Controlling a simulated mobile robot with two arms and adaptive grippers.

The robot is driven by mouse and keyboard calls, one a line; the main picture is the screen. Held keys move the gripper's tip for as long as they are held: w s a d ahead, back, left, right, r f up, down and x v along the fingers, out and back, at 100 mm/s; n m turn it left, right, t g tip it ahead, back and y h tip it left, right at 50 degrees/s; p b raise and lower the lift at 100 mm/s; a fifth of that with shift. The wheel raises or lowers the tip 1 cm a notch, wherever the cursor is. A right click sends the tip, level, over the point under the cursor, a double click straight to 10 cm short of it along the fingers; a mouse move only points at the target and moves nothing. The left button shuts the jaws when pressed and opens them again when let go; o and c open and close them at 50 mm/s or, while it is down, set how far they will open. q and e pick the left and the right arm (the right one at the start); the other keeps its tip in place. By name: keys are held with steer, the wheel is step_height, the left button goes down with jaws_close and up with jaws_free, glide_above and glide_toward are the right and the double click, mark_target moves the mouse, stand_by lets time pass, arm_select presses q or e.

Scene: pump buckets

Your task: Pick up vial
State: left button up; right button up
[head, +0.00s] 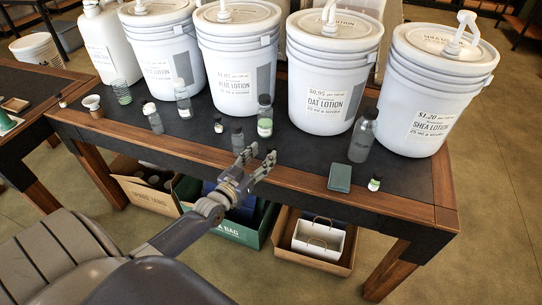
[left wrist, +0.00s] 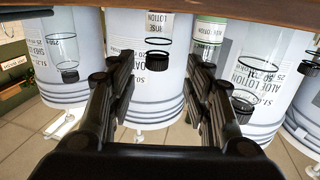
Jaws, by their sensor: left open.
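Several clear vials with dark caps stand on the dark table top in the head view. One with a green-and-white band (head: 265,118) stands just beyond my left gripper (head: 260,158). A small dark-capped vial (head: 237,138) is close by and partly hidden by the gripper. A larger grey vial (head: 362,137) and a tiny one with a green band (head: 375,183) stand to the right. My left gripper is open and empty at the table's front edge. In the left wrist view, which looks upside down, a green-banded vial (left wrist: 208,38) shows beyond the parted fingers (left wrist: 200,88). My right gripper is not visible.
Large white pump buckets, including oat lotion (head: 328,75) and shea lotion (head: 432,95), line the table's back. A green box (head: 340,177) lies near the front right. The wooden table edge (head: 300,178) runs under the gripper. Crates (head: 312,240) stand below.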

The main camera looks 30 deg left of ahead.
mark_target(268, 150)
arm_select(q)
steer(key=shift+w+d, duration=0.2)
steer(key=shift+w, duration=2.45)
jaws_close()
